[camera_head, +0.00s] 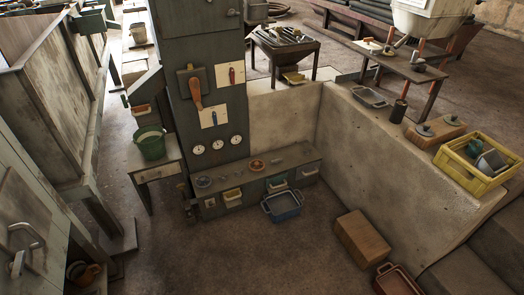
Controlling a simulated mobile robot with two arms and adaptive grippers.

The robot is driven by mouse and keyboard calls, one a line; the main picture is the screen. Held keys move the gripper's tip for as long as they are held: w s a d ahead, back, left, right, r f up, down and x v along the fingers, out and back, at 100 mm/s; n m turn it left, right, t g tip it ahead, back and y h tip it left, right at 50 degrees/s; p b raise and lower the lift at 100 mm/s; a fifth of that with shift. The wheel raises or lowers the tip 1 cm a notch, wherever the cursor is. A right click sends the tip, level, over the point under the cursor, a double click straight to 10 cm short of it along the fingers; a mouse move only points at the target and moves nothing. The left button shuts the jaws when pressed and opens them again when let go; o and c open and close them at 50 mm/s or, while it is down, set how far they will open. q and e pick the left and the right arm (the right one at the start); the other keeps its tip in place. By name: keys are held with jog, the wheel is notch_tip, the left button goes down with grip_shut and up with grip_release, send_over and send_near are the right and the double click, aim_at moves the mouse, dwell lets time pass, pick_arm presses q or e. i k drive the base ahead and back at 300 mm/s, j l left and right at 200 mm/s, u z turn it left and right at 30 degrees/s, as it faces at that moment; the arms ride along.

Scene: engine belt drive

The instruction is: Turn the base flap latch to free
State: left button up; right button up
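A tall grey-green control cabinet (180,130) stands left of the middle. It carries a large brown lever handle (195,92), a small red lever (232,75), a small blue lever (214,117) and a row of 3 white gauges (217,144). A low grey base unit (262,187) with small drawers or bins runs along its foot to the right. A small dark fitting (187,203) sits at its left end. I cannot make out which part is the base flap latch or how it is turned. Neither of my grippers shows.
A blue tray (283,206) lies on the floor before the base unit. A green bucket (150,142) stands on a small table at left. The middle floor is clear.

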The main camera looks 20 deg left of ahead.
aim_at(276, 160)
jog(key=i+j, duration=0.2)
jog(key=j, duration=0.15)
jog(key=i+j+z, duration=0.1)
jog(key=j, duration=0.25)
jog(key=i+j, duration=0.5)
jog(key=j, duration=0.2)
jog(key=i+j+z, duration=0.1)
jog(key=j, duration=0.25)
jog(key=i+l, duration=0.25)
jog(key=i+l+z, duration=0.1)
jog(key=i, duration=0.3)
jog(key=l, duration=0.1)
